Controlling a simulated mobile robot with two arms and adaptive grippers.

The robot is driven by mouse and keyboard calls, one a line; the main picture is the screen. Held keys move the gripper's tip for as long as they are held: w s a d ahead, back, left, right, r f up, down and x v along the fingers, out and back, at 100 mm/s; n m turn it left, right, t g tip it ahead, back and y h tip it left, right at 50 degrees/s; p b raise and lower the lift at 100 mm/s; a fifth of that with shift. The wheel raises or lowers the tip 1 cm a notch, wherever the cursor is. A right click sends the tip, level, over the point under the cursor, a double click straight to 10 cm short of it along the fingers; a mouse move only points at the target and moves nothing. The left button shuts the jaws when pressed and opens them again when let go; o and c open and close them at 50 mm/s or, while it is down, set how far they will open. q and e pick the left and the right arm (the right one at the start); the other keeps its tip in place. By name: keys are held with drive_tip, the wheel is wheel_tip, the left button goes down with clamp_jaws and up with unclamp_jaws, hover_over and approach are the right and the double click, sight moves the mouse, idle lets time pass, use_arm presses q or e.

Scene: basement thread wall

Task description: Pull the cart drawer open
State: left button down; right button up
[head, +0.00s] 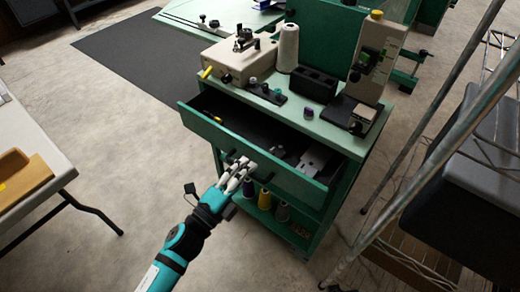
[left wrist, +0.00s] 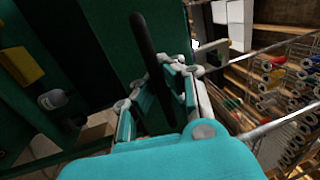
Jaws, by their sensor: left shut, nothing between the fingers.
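The green cart (head: 335,196) stands right of centre. Its drawer (head: 247,150) is pulled out, with a dark interior holding a few small items. My left gripper (head: 241,167) is at the drawer's front face, by the black handle, which is mostly hidden in the head view. In the left wrist view, the dark handle bar (left wrist: 146,45) runs down between the finger linkages of my left gripper (left wrist: 175,72). The gripper is shut with nothing held; I cannot tell whether it touches the bar. My right gripper is not in view.
A sewing machine (head: 240,58), a thread cone (head: 288,47) and a black box (head: 312,85) stand on the cart top. Thread spools sit on the lower shelf. A white table (head: 38,150) is at left, a metal rack (head: 425,130) at right. Floor left of the cart is clear.

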use_arm(q)
drive_tip(key=v, duration=0.4)
drive_tip(key=shift+r, duration=0.25)
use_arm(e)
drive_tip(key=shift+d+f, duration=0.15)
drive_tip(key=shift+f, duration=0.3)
use_arm(q)
drive_tip(key=c, duration=1.4)
unclamp_jaws()
drive_tip(key=shift+r, duration=0.1)
drive_tip(key=shift+s+a, duration=0.1)
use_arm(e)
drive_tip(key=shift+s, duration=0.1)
use_arm(q)
drive_tip(key=v, duration=1.1)
drive_tip(key=shift+s+a, duration=0.25)
drive_tip(key=shift+s, duration=0.05)
